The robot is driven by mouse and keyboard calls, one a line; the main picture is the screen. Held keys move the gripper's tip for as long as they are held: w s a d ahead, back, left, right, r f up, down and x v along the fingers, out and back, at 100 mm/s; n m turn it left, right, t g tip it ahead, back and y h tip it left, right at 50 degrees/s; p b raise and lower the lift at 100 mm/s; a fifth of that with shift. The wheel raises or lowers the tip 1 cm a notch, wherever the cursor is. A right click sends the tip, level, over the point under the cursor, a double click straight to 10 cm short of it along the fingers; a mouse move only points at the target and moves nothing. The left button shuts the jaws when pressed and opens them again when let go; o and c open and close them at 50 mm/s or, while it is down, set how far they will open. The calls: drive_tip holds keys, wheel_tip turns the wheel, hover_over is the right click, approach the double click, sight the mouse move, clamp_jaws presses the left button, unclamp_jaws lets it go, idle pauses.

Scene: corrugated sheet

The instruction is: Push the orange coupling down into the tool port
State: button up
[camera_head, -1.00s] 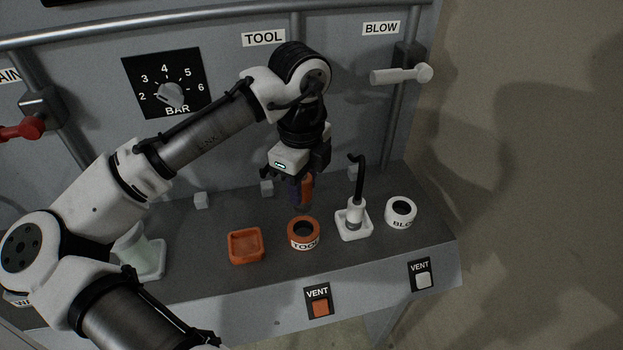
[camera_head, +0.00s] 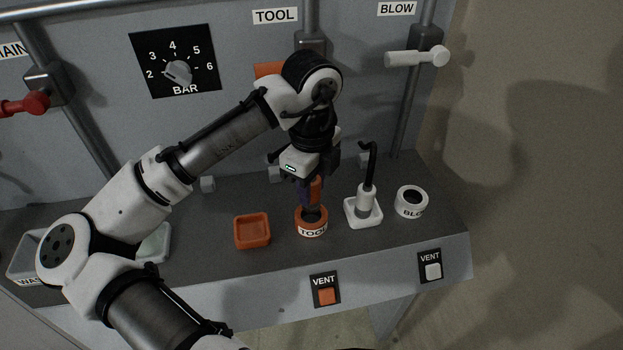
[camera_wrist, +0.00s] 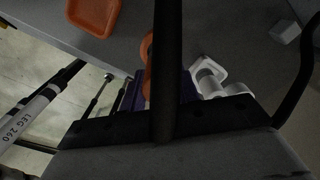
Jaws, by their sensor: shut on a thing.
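The orange coupling (camera_head: 316,189) is held upright between the purple fingers of my gripper (camera_head: 308,192). The gripper is shut on it, and the coupling also shows in the wrist view (camera_wrist: 147,88), partly hidden by a dark bar. The tool port is an orange ring labelled TOOL (camera_head: 311,227) on the dark bench top. The coupling's lower end is at the port's opening, in line with it in the head view. I cannot tell how deep it is in the port, or whether it touches.
An empty orange tray (camera_head: 252,231) is left of the port. A white holder (camera_head: 364,212) with a white coupling and black hose stands close on the right, then the white BLOW port (camera_head: 411,203). VENT buttons (camera_head: 326,296) are on the front face. The panel rises behind.

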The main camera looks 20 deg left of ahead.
drive_tip(key=shift+f, duration=0.65)
idle(1.7)
drive_tip(key=shift+f+b, duration=1.05)
drive_tip(key=shift+f, duration=0.85)
drive_tip(key=o, duration=1.2)
drive_tip(key=shift+r, duration=0.1)
wheel_tip(320, 180, up, 7)
drive_tip(key=shift+r, duration=0.2)
